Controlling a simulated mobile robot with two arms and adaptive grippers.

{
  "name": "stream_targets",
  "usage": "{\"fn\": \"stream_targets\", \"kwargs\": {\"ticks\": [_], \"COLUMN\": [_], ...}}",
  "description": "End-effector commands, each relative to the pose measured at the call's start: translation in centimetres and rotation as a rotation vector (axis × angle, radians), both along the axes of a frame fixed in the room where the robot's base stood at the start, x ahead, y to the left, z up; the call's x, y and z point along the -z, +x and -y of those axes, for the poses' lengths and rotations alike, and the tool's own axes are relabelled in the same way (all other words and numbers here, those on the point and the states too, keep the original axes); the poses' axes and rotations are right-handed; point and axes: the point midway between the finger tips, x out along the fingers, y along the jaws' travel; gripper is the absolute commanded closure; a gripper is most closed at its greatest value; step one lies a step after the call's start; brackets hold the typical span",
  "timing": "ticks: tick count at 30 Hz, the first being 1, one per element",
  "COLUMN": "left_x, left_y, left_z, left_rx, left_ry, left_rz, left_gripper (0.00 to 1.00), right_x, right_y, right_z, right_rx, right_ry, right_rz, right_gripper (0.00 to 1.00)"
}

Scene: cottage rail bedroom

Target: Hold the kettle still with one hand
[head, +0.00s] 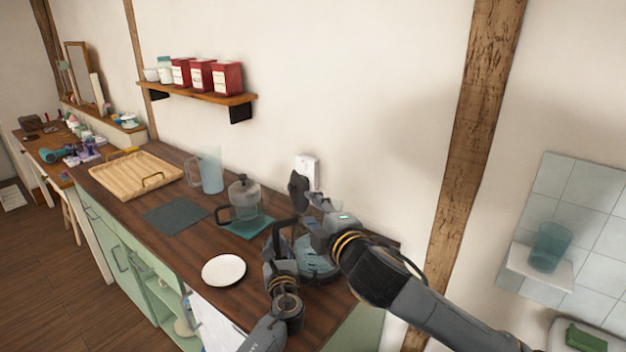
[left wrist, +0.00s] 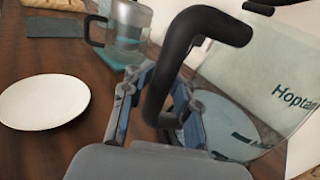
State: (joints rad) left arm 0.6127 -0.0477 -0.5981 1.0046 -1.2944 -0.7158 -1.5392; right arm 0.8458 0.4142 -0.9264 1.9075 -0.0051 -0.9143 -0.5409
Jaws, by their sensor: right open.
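The kettle (head: 318,262) has a clear, bluish body and a dark handle, and stands on the counter at its right part. In the left wrist view its lettered body (left wrist: 255,95) fills the right side, and its black handle (left wrist: 160,85) runs between my fingers. My left gripper (head: 280,262) is at the handle with its fingers (left wrist: 160,95) close on both sides, shut on it. My right gripper (head: 310,192) is open and empty, above and behind the kettle near the wall. My right arm and left hand hide part of the kettle.
A white plate (head: 223,270) lies left of the kettle. A press jug (head: 244,198) stands on a teal mat (head: 250,228) behind it. Farther left are a clear pitcher (head: 211,170), a dark mat (head: 175,215) and a wooden tray (head: 135,172). A socket (head: 307,170) is on the wall.

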Motion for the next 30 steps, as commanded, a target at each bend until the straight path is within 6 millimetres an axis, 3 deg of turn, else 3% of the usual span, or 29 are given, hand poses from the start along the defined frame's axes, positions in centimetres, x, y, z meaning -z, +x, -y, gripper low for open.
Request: {"fn": "stream_targets", "kwargs": {"ticks": [14, 20, 30], "left_x": [0.0, 0.1, 0.0], "left_y": [-0.5, -3.1, -9.5], "left_z": [0.1, 0.6, 1.9], "left_rx": [0.0, 0.001, 0.002], "left_ry": [-0.001, -0.003, -0.001], "left_rz": [0.002, 0.0, -0.001], "left_gripper": [0.55, 0.55, 0.55], "right_x": [0.0, 0.0, 0.0], "right_y": [0.0, 0.0, 0.0], "right_z": [0.0, 0.0, 0.0], "right_rx": [0.0, 0.0, 0.0], "right_ry": [0.0, 0.0, 0.0], "right_rz": [0.0, 0.0, 0.0], "right_gripper": [0.58, 0.58, 0.58]}}
